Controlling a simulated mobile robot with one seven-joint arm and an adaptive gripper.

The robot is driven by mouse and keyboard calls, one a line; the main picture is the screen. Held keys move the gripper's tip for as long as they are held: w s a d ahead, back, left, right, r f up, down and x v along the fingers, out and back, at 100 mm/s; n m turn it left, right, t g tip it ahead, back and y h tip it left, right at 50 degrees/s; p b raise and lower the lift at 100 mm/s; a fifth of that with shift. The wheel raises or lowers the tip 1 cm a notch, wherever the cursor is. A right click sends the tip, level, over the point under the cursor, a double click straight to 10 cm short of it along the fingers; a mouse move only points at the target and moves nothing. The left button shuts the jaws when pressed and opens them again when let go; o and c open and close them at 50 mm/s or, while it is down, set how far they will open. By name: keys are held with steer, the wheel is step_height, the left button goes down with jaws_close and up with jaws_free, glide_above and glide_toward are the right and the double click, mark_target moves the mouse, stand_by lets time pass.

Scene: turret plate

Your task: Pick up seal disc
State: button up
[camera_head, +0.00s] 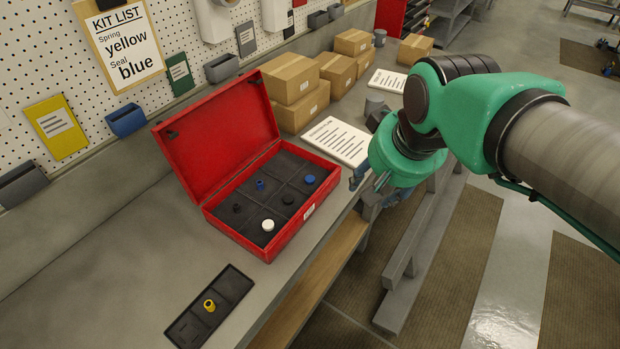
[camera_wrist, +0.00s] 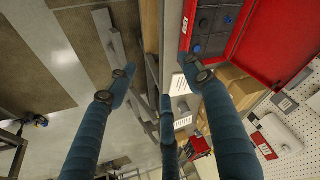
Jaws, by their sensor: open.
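The blue seal disc (camera_head: 310,180) lies in a compartment at the right of the open red case (camera_head: 285,236); it also shows in the wrist view (camera_wrist: 197,48). A black disc (camera_head: 287,199) and a white disc (camera_head: 268,225) lie in compartments nearer the camera. My gripper (camera_head: 370,182) is right of the case, past the bench's front edge, apart from the blue disc. In the wrist view my gripper (camera_wrist: 155,86) has its fingers spread with nothing between them. The fingertips are small and partly hidden in the head view.
A blue spring (camera_head: 260,185) and a black spring (camera_head: 237,208) sit along the case's lid side. A dark tray (camera_head: 235,285) holds a yellow spring (camera_head: 209,305). The raised lid (camera_head: 222,132), a paper sheet (camera_head: 336,141) and cardboard boxes (camera_head: 300,112) surround the case.

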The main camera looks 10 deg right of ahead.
steer(key=w+m+g+p, duration=0.1)
steer(key=w, duration=0.8)
steer(key=m+g+p, duration=0.4)
steer(key=m+p, duration=0.1)
glide_above(310, 179)
step_height(310, 179, down, 20)
steer(key=shift+d, duration=0.1)
steer(key=shift+f, duration=0.1)
step_height(310, 179, down, 8)
steer(key=shift+r, duration=0.15)
steer(key=shift+w+f, duration=0.1)
steer(key=shift+f, duration=0.3)
